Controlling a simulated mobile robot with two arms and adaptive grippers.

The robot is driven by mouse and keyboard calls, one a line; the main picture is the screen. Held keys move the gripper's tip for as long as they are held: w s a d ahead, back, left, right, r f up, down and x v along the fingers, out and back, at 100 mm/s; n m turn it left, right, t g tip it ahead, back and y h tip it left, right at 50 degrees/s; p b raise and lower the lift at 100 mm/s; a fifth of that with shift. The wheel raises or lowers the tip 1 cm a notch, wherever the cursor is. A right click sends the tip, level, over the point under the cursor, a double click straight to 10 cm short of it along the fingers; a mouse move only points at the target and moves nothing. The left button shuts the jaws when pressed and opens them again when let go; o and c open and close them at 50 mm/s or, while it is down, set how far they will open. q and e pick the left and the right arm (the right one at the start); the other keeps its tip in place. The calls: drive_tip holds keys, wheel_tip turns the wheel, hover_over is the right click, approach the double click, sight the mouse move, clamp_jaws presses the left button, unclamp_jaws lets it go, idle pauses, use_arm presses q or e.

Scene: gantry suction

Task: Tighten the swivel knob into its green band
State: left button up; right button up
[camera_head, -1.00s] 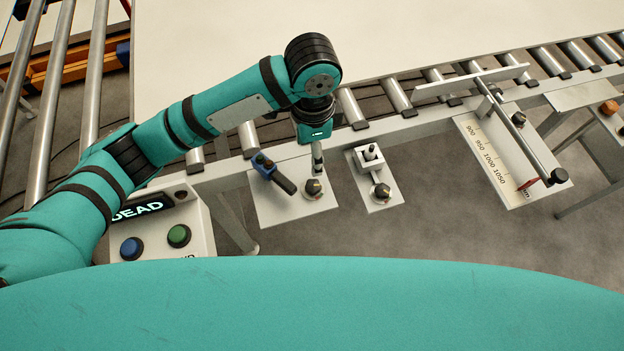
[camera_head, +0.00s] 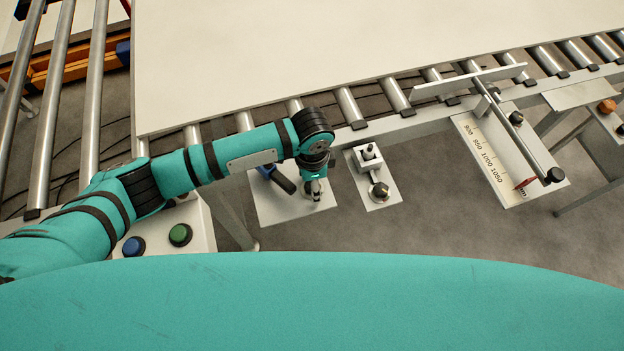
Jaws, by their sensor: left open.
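My left gripper (camera_head: 315,190) points down over the left white plate (camera_head: 268,209), with its jaws open at a small dark-topped knob on that plate. The gripper mostly hides this knob, and I cannot tell whether the fingers touch it. A similar knob (camera_head: 379,192) with a dark top and metallic base stands on the neighbouring white plate (camera_head: 383,206), in front of a small block. No label shows which knob is the swivel knob. A green band cannot be made out on either. My right gripper is not in view.
A blue-and-black handle (camera_head: 283,182) lies close to the left of my gripper. A control box with a blue button (camera_head: 133,246) and a green button (camera_head: 180,235) stands at left. A scale plate (camera_head: 508,192) with a rod is at right. The roller conveyor (camera_head: 394,95) runs behind.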

use_arm(q)
drive_tip(key=c, duration=1.1)
drive_tip(key=shift+r+m+p, duration=0.25)
drive_tip(key=shift+m+p, duration=0.65)
drive_tip(key=shift+p, duration=0.05)
drive_tip(key=shift+c, duration=0.3)
drive_tip(key=shift+f+m+p, duration=0.1)
drive_tip(key=shift+m+p, duration=0.4)
drive_tip(key=shift+m, duration=0.6)
drive_tip(key=shift+f+m, duration=0.1)
drive_tip(key=shift+m, duration=0.5)
drive_tip(key=o, duration=1.1)
drive_tip(key=shift+o, duration=0.3)
